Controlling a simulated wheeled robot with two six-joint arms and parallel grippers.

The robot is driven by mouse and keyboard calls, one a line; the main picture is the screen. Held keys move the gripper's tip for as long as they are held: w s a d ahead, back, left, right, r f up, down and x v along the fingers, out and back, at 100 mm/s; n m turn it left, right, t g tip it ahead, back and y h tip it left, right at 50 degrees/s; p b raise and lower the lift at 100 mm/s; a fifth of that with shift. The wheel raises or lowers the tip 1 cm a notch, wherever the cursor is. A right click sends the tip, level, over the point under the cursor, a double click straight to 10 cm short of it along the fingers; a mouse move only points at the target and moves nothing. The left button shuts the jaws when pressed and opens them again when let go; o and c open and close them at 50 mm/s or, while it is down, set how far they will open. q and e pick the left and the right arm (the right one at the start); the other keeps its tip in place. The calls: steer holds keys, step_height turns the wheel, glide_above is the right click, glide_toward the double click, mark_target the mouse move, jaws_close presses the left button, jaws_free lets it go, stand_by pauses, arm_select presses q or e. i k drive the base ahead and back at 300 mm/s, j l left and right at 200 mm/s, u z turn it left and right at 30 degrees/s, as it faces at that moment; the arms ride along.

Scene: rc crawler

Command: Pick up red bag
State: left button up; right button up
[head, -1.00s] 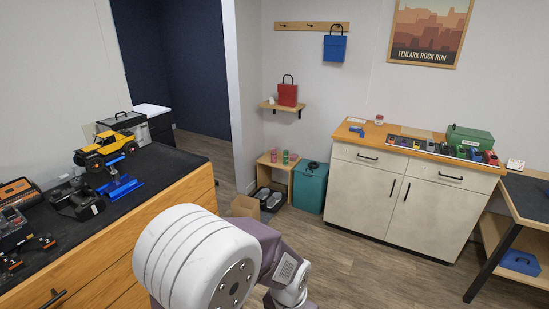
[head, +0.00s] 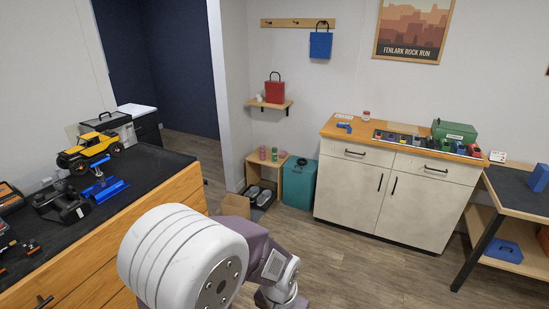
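The red bag (head: 275,90) stands upright on a small wooden wall shelf (head: 270,104) across the room, its dark handle loop pointing up. A small pale object sits beside it on the shelf. A part of my own arm shows large at the bottom of the head view, well short of the bag. Neither of my grippers is in view.
A workbench (head: 140,174) with a yellow crawler (head: 90,152) stands at left, a white cabinet (head: 370,195) at right. A teal bin (head: 299,182), low wooden stand (head: 265,161) and cardboard box (head: 236,206) are below the shelf. A blue bag (head: 320,45) hangs on the wall. Open floor lies between.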

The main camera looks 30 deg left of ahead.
mark_target(274, 90)
steer(key=i+j+u, duration=0.4)
steer(key=i, duration=0.85)
steer(key=i+j+u, duration=0.1)
steer(key=i+u, duration=0.3)
steer(key=i, duration=0.85)
steer(key=i+l+u, duration=0.15)
steer(key=i+u, duration=0.3)
steer(key=i+l+u, duration=0.35)
steer(key=i+u, duration=0.15)
steer(key=i+l+u, duration=0.45)
steer(key=i+l, duration=0.1)
